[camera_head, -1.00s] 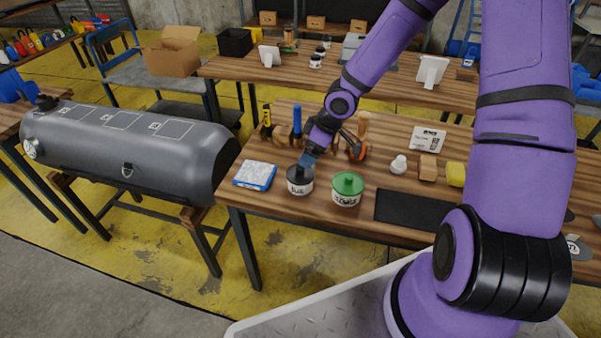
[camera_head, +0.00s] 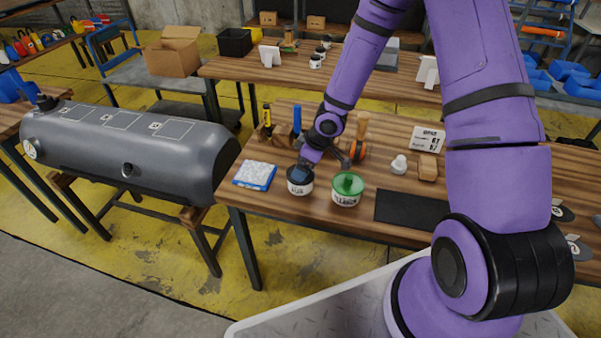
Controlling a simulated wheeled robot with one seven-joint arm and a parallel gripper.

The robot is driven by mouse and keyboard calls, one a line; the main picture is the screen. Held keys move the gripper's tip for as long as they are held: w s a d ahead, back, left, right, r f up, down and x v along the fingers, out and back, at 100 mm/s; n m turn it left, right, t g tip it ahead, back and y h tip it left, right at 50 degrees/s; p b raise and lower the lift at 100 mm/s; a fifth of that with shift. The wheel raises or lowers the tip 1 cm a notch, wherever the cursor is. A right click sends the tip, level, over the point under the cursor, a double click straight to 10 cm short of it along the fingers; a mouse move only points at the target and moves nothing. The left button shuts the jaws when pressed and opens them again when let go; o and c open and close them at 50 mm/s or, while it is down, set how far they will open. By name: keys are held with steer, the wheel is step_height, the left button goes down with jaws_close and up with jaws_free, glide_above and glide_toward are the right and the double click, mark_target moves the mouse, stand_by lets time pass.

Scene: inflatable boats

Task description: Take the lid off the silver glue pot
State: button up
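A small pot with a dark top and a pale, lettered label (camera_head: 299,187) stands near the table's front left. Beside it on the right is a pot with a green lid and a pale label (camera_head: 347,198). Neither label can be read clearly, so I cannot tell for certain which is the silver glue pot.
A blue-and-white packet (camera_head: 255,176) lies left of the pots. A black mat (camera_head: 410,208) lies to the right. Upright tools (camera_head: 297,121) and an orange-and-black item (camera_head: 358,151) stand behind. A white bulb-shaped item (camera_head: 399,165), a wooden block (camera_head: 428,168) and a printed card (camera_head: 427,139) are further right.

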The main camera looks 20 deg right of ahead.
steer(key=shift+x, duration=1.35)
steer(key=shift+d, duration=0.1)
steer(key=c, duration=0.5)
steer(key=shift+r, duration=0.15)
